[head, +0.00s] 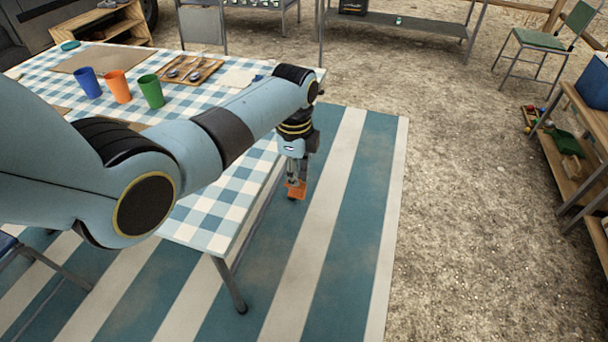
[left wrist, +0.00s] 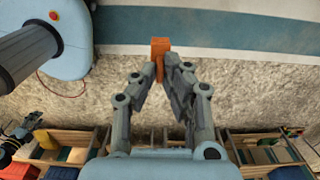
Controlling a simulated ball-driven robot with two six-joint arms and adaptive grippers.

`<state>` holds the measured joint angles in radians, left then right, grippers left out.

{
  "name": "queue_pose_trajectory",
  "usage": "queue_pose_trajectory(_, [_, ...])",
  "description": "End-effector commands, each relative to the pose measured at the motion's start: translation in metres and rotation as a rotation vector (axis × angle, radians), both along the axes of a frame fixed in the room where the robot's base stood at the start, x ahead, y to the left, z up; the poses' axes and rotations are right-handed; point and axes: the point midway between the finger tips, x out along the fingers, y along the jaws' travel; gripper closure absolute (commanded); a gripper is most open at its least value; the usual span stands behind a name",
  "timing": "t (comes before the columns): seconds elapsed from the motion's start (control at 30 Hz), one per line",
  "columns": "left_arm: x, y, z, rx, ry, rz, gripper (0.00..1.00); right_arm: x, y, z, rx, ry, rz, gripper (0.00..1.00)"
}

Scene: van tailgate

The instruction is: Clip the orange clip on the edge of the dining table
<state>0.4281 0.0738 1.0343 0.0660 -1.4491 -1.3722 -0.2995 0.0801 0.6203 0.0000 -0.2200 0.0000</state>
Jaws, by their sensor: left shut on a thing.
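The orange clip (head: 296,189) is between the fingertips of my left gripper (head: 297,178), which is shut on it. In the left wrist view the clip (left wrist: 160,47) stands out past the two fingertips (left wrist: 166,66). In the head view it is just right of the long edge of the dining table (head: 222,215), over the striped mat. A gap shows between clip and table edge in this view; its height against the tabletop is hard to tell. The table has a blue and white checked top. My right gripper is in neither view.
Blue (head: 88,83), orange (head: 118,87) and green (head: 151,91) cups stand on the table, with a cutlery tray (head: 183,70) behind. My left arm spans over the table. A wooden shelf (head: 582,150) stands at the right. The striped mat (head: 345,200) beside the table is clear.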

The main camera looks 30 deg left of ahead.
Motion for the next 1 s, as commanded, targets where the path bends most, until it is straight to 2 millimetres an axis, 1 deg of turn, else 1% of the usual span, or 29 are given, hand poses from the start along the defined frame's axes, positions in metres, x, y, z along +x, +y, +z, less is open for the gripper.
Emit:
queue_pose_trajectory(0.1, [-0.002, 0.008, -0.006, 0.0, 0.0, 0.0, 1.0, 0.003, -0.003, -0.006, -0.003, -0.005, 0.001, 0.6])
queue_pose_trajectory(0.33, [-0.006, 0.024, -0.014, 0.0, -0.001, -0.001, 1.0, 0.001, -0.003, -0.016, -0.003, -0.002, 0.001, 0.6])
queue_pose_trajectory(0.47, [-0.008, 0.033, -0.011, 0.001, 0.0, 0.0, 1.0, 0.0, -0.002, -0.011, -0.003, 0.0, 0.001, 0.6])
queue_pose_trajectory(0.7, [-0.011, 0.045, -0.012, -0.001, 0.0, 0.0, 1.0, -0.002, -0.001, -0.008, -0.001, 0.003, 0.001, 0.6])
queue_pose_trajectory(1.0, [-0.011, 0.048, -0.012, -0.001, 0.0, -0.001, 1.0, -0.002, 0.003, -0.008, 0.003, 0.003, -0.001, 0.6])
